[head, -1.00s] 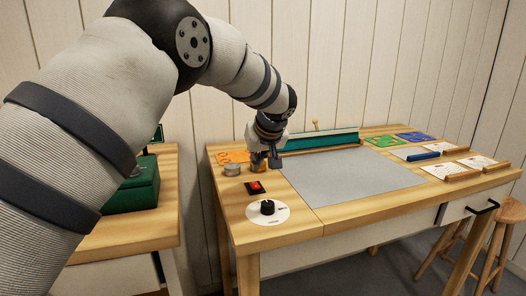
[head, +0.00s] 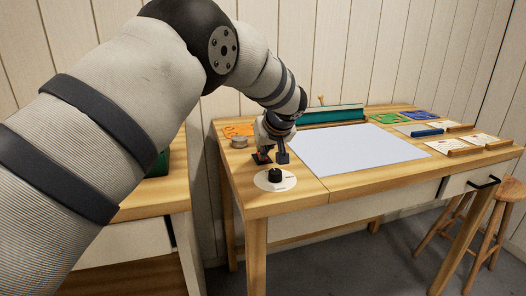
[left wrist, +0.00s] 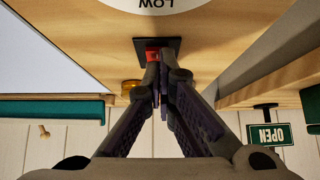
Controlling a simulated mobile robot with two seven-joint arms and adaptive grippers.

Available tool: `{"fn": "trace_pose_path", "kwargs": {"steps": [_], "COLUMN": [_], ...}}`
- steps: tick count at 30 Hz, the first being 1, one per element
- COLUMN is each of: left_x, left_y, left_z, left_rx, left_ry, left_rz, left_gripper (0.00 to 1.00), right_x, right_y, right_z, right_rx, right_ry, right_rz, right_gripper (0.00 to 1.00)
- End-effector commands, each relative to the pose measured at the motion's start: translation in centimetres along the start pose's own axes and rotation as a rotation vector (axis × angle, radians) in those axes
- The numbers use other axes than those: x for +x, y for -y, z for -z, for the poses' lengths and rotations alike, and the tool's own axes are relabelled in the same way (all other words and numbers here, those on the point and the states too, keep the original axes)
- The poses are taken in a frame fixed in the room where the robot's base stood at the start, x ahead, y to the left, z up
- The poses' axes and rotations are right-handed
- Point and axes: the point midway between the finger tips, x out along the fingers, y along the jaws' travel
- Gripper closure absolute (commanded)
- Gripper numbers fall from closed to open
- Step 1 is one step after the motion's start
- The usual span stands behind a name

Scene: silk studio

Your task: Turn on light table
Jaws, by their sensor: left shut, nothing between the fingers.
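The light table's panel (head: 352,150) is a flat, pale bluish-white surface set in the wooden table. Its corner shows at the left of the left wrist view (left wrist: 40,52). The switch is a red rocker on a black plate (left wrist: 172,44), left of the panel in the head view. My left gripper (head: 271,160) is shut and empty, with its fingertips at the red rocker. In the left wrist view the fingertips (left wrist: 160,64) overlap the rocker and seem to touch it. The gripper hides most of the switch in the head view. My right gripper is in neither view.
A black dial (head: 274,175) on a white disc sits just in front of the switch. A round tin (head: 239,142) and an orange sheet lie behind it. A teal box (head: 331,115) lines the back edge. Cards and coloured stencils lie to the right.

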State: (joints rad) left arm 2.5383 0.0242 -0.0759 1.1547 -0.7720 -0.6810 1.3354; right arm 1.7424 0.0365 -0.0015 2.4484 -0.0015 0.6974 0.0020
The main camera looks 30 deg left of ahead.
Motion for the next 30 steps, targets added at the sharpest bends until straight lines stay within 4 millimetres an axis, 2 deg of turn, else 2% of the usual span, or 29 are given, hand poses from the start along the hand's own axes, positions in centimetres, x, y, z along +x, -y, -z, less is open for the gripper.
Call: {"fn": "trace_pose_path", "kwargs": {"steps": [4,18,25,30], "left_x": [-0.6,0.0,-0.2,-2.1], "left_y": [0.0,0.0,0.0,1.0], "left_z": [0.6,2.1,2.1,3.8], "left_rx": [-0.005,-0.005,-0.005,-0.012], "left_ry": [-0.006,-0.006,-0.007,-0.014], "left_rz": [-0.006,-0.006,-0.007,-0.013], "left_gripper": [1.0,1.0,1.0,1.0], "right_x": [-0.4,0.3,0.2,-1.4], "right_y": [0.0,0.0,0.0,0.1], "right_z": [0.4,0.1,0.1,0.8], "right_rx": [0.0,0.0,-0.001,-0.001], "right_ry": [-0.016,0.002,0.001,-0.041], "right_rz": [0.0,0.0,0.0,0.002], "right_gripper": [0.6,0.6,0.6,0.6]}}
